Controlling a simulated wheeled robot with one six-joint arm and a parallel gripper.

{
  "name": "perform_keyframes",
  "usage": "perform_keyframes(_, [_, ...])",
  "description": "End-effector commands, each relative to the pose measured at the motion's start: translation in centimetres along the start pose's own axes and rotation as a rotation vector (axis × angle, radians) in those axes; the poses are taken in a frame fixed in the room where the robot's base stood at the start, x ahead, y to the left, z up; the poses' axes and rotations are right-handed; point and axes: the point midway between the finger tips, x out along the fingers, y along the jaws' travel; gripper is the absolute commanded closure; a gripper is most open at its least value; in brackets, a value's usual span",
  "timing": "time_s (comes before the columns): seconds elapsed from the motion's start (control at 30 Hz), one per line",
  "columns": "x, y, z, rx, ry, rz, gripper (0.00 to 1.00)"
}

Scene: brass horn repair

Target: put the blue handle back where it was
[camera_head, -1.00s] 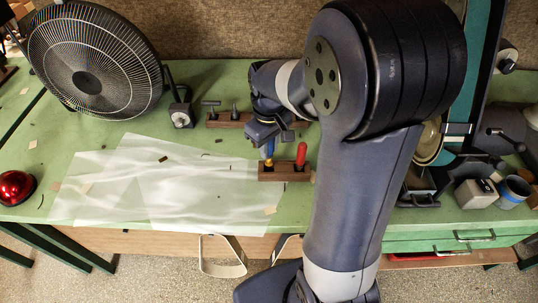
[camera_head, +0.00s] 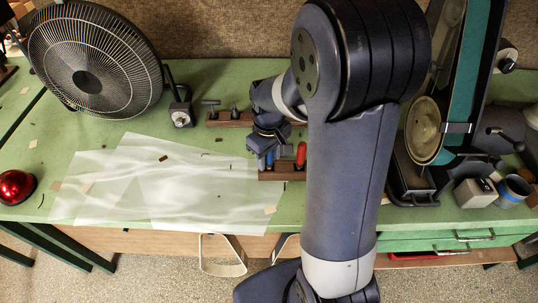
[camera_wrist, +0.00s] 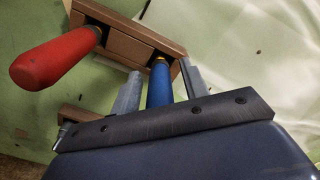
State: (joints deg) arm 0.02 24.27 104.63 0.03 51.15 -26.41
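The blue handle (camera_wrist: 160,84) stands in the wooden block (camera_wrist: 118,47), with a yellow band at its foot against the block's top. In the head view the blue handle (camera_head: 269,159) is mostly covered by the gripper. My gripper (camera_head: 269,157) is low over the block, fingers pointing down. In the wrist view my gripper (camera_wrist: 160,88) has one finger on each side of the blue handle, with narrow gaps showing, so it looks open around it. A red handle (camera_wrist: 55,53) stands in the same block, beside the gripper.
A second wooden block (camera_head: 231,119) with dark tools stands behind. Translucent sheets (camera_head: 190,190) cover the bench to the left. A fan (camera_head: 88,82), a red dome (camera_head: 16,187) and a belt sander (camera_head: 455,110) stand around the green bench.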

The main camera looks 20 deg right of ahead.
Motion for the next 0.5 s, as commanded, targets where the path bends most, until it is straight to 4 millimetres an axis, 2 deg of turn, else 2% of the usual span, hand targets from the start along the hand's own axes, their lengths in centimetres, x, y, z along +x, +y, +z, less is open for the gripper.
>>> perform_keyframes(0.3, [-0.5, 0.0, -0.1, 0.0, 0.002, 0.001, 0.57])
perform_keyframes(0.37, [-1.2, 0.0, -0.1, 0.0, 0.003, 0.002, 0.57])
perform_keyframes(0.5, [-4.0, 0.1, -0.1, 0.0, 0.007, 0.003, 0.57])
